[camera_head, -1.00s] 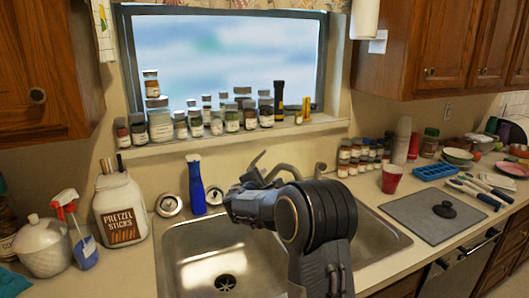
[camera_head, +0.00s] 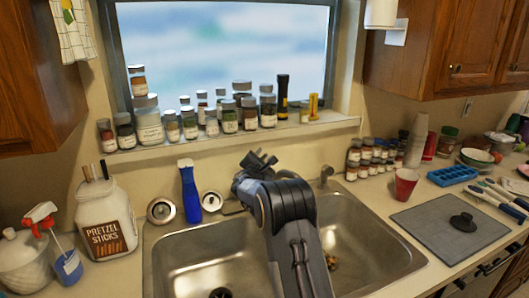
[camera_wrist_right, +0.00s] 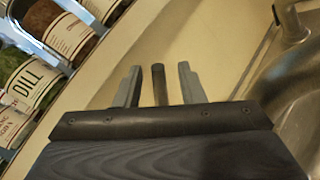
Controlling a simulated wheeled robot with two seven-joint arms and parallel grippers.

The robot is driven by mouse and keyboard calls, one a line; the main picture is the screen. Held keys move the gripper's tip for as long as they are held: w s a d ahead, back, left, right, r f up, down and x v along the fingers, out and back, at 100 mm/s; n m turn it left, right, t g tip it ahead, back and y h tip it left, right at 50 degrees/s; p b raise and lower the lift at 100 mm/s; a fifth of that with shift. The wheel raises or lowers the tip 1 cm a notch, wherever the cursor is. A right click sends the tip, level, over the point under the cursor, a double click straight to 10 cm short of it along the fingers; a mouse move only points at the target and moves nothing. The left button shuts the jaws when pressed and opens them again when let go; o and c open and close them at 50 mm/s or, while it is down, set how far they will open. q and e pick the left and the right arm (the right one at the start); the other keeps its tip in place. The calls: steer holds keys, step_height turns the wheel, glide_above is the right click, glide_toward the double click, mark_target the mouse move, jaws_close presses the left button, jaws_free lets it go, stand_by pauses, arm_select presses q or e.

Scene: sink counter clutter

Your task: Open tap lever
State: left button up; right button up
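My right gripper (camera_head: 259,163) is over the back rim of the sink, in front of the wall below the window. In the right wrist view the right gripper (camera_wrist_right: 160,87) is open, its two grey fingers apart. A dark upright bar, which looks like the tap lever (camera_wrist_right: 158,85), shows between them with a gap on each side; I cannot tell its exact depth. In the head view my right arm and gripper hide most of the main tap. My left gripper is not in view.
A small side spout (camera_head: 325,176) stands right of the gripper and also shows in the right wrist view (camera_wrist_right: 292,24). Spice jars (camera_head: 229,116) line the sill above. A blue bottle (camera_head: 190,190) stands to the left. The double sink (camera_head: 205,250) lies below.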

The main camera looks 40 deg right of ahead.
steer(key=shift+x, duration=0.85)
jaws_close()
